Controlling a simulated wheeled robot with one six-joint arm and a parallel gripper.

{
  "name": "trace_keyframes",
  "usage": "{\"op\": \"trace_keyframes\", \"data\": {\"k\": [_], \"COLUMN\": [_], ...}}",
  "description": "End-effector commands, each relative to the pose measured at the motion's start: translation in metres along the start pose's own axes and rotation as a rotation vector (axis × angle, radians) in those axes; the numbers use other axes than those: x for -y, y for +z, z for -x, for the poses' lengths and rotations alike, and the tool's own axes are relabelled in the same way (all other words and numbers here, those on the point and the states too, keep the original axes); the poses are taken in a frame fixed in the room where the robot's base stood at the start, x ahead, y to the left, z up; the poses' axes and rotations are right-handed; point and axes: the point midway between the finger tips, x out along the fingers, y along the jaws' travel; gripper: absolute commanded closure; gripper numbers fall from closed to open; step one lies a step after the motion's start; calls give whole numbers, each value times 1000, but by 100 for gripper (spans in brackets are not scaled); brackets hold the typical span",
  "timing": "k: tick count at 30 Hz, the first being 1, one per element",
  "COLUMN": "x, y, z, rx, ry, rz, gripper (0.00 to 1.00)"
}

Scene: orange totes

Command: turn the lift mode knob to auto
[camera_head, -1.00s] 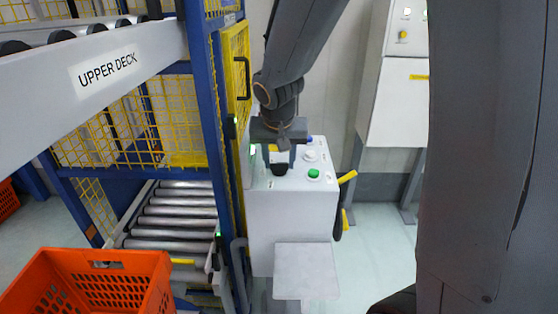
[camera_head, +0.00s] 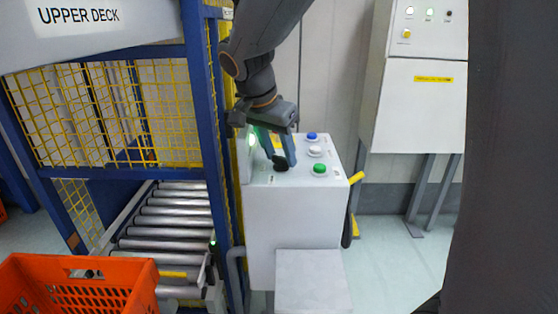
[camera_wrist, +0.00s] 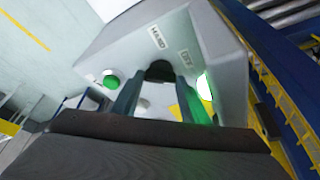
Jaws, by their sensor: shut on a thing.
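The control box (camera_head: 295,225) stands beside the blue lift frame. A black knob (camera_head: 281,164) sits on its sloped top, left of the buttons. My gripper (camera_head: 284,158) reaches down from above with its two fingers around the knob, shut on it. In the wrist view the dark knob (camera_wrist: 160,71) shows between the two finger ends. Two small labels are beside it; one seems to read HAND (camera_wrist: 157,37), the other (camera_wrist: 185,58) is hard to read. The knob's pointer direction cannot be made out.
Blue (camera_head: 312,136), white (camera_head: 315,151) and green (camera_head: 320,169) buttons sit close to the right of my gripper. The lift's blue post (camera_head: 208,150) is close on the left. An orange tote (camera_head: 80,285) is at lower left; a grey cabinet (camera_head: 418,100) stands right.

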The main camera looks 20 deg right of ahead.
Motion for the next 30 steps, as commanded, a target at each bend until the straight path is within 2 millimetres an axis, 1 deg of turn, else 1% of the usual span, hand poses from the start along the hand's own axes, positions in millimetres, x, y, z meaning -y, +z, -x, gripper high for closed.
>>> {"op": "trace_keyframes", "data": {"k": [6,12,27,28,30], "x": [2,2,1,1,1], "y": [0,0,0,0,0], "z": [-1,0,0,0,0], "rx": [0,0,1,1,1], "ry": [41,62,69,69,69], "rz": [-101,-151,-168,-168,-168], "gripper": [82,82,82,56,44]}}
